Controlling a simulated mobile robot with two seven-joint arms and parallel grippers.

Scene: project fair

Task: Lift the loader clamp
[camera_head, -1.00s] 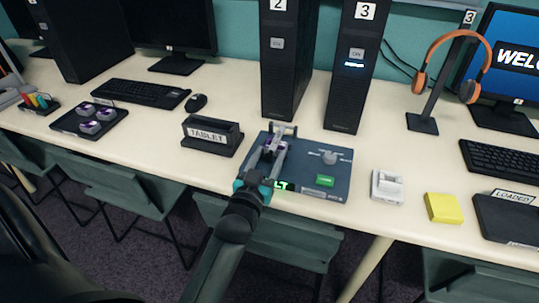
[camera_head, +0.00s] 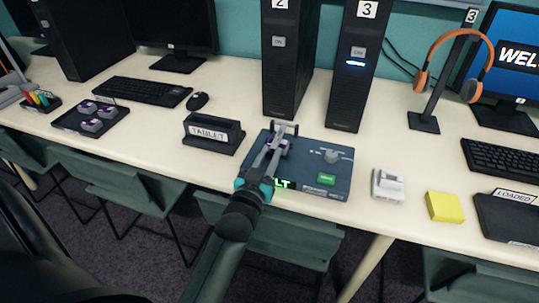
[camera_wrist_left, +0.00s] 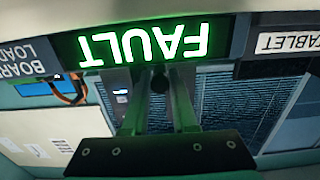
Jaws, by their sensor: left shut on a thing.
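The board loader (camera_head: 312,178) is a dark blue box near the table's front edge, with a grey knob, a green button and a lit green FAULT sign. Its clamp (camera_head: 286,128) is a grey bar at the back left of the box, raised above the top. My left gripper (camera_head: 274,148) reaches over the loader's front and is shut on the clamp. In the left wrist view the fingers (camera_wrist_left: 160,95) extend past the upside-down FAULT sign (camera_wrist_left: 143,43); the clamp cannot be made out there. My right gripper is out of view.
A TABLET stand (camera_head: 213,135) is close on the left. A small white device (camera_head: 387,185), a yellow block (camera_head: 444,207) and a LOADED tray (camera_head: 508,218) lie to the right. Black towers (camera_head: 350,85) stand behind. A tray with purple-and-grey pieces (camera_head: 92,118) is far left.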

